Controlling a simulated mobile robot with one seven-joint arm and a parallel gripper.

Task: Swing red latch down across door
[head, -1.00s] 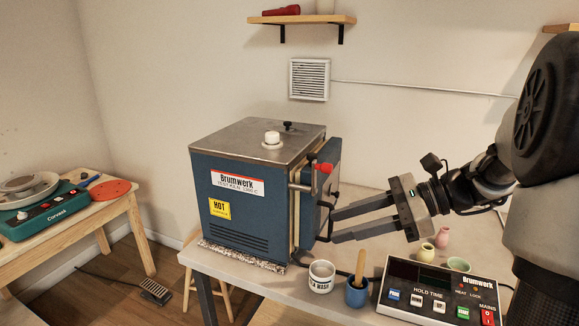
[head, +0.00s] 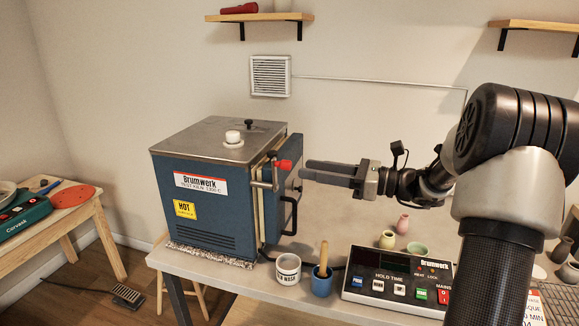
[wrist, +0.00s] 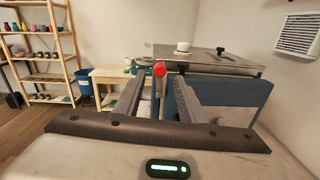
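The blue kiln (head: 215,205) stands on the table with its door (head: 285,185) on its right side. The door looks shut or nearly so; I cannot tell exactly. The latch (head: 275,174) is a metal bar standing up at the door's front edge, with a red knob (head: 284,165) at its top. The knob also shows in the wrist view (wrist: 159,70). My gripper (head: 304,170) points left at knob height, its tips just right of the knob. In the wrist view my gripper (wrist: 160,84) is open, with the knob appearing between the fingertips; contact is not clear.
A black door handle (head: 291,215) sits below the latch. A white pot (head: 288,268), a blue cup with a stick (head: 322,283) and a control box (head: 400,280) stand on the table in front. Small vases (head: 388,239) stand behind the box. Space above the kiln is free.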

